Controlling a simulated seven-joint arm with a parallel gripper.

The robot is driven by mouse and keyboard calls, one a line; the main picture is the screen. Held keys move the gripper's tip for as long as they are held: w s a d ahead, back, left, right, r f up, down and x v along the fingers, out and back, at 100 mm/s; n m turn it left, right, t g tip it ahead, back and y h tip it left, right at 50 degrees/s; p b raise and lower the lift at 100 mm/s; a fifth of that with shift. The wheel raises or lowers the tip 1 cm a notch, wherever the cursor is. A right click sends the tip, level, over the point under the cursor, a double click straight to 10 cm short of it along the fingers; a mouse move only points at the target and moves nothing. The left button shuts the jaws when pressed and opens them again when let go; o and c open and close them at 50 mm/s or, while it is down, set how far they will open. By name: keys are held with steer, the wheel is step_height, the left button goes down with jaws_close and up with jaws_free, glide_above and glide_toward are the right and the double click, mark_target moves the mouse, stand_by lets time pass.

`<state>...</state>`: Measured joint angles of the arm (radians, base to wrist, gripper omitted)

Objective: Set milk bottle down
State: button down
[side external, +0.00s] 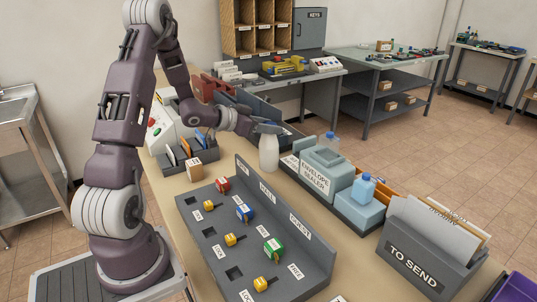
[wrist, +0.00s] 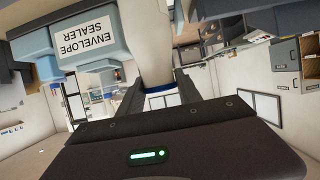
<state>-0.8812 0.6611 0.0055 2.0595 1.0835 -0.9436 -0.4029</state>
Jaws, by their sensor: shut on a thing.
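The white milk bottle (side external: 268,155) is upright just left of the envelope sealer in the side external view. My gripper (side external: 268,128) comes in from the left and is shut on the top of the bottle. In the wrist view my gripper (wrist: 161,92) has its two fingers on either side of the bottle's neck, where a blue band shows. The bottle's pale body (wrist: 153,45) extends up out of the frame there. I cannot tell whether the bottle's base touches the table.
The envelope sealer (side external: 318,168) stands close on the right. A card tray (side external: 190,155) and small box (side external: 194,170) are to the left. A TO SEND holder (side external: 425,255) stands at front right.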

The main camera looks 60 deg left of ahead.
mark_target(262, 140)
steer(key=shift+f, duration=2.4)
steer(key=c, duration=0.8)
jaws_free()
steer(key=shift+f, duration=0.15)
